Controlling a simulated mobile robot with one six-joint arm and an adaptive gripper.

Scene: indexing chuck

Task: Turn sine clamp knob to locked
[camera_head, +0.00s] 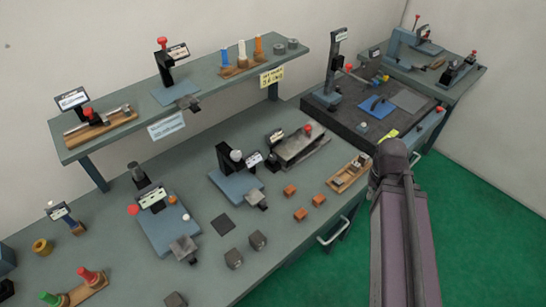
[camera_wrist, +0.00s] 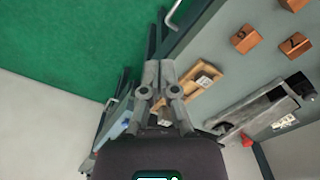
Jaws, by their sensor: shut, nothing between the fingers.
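Label text is too small to read, so I cannot be sure which fixture is the sine clamp. A long grey steel fixture (camera_head: 300,146) with a red knob (camera_head: 308,128) stands at the back of the lower bench and may be it. In the wrist view the grey fixture (camera_wrist: 250,108) lies at the right, with a red knob (camera_wrist: 246,139) at its lower side. My gripper (camera_wrist: 159,66) is shut and empty, over the bench's edge beside a wooden tray, apart from the fixture. In the head view my arm hides the fingers.
The wooden tray (camera_head: 349,173) and several copper cubes (camera_head: 301,214) lie near the bench's front edge. A bench handle (camera_head: 333,231) juts out there. A raised shelf (camera_head: 215,90) runs behind. Green floor (camera_head: 480,200) is clear at the right.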

